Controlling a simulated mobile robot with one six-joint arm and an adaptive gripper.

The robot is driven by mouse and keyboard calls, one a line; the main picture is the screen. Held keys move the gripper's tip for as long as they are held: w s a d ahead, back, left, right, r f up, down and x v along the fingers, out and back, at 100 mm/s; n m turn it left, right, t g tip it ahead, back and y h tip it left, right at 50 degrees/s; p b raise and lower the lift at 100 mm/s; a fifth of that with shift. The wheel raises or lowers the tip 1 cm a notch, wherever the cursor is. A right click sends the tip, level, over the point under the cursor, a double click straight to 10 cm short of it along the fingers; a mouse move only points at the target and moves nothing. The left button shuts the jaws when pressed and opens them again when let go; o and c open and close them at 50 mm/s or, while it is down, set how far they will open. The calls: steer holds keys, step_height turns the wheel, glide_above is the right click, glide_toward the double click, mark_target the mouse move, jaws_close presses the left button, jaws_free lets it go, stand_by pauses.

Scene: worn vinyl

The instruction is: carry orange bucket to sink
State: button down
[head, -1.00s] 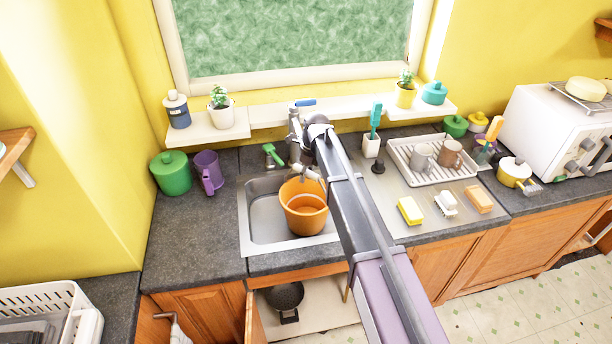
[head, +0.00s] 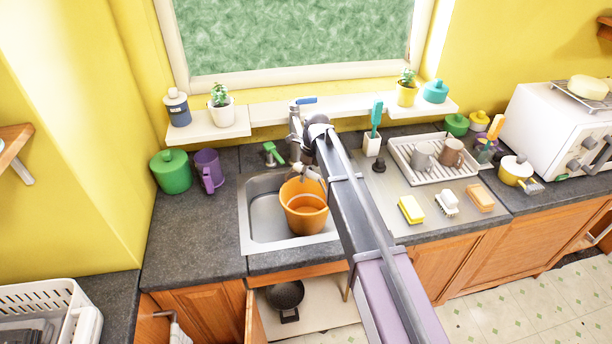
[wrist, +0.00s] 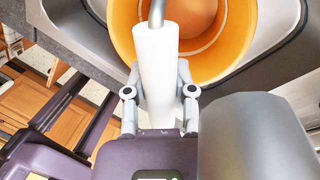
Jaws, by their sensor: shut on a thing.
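The orange bucket (head: 304,214) is inside the metal sink (head: 262,229), in its right part, with its opening facing up. It also shows in the wrist view (wrist: 247,35), where I look down into it past a white handle grip (wrist: 155,80). My gripper (wrist: 158,95) is shut on that white grip of the bucket's handle. In the head view my gripper (head: 308,173) is at the bucket's upper rim, partly hidden by my arm. Whether the bucket's base touches the sink floor is hard to tell.
The tap (head: 296,130) stands behind the sink, close to my arm. A green brush (head: 272,153) is at the sink's back edge. A green canister (head: 171,172) and purple mug (head: 209,171) stand to the left. A yellow sponge (head: 411,210) and dish rack (head: 436,158) are to the right.

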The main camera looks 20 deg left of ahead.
steer(key=shift+c, duration=1.8)
jaws_free()
steer(key=shift+r, duration=0.25)
steer(key=shift+w+d+r+p, duration=0.1)
steer(key=shift+r+p, duration=0.25)
steer(key=shift+p, duration=0.25)
steer(key=shift+r+p, duration=0.35)
steer(key=shift+p+v, duration=2.7)
steer(key=shift+v, duration=0.15)
steer(key=shift+w+d+r, duration=0.1)
steer(key=shift+r, duration=0.1)
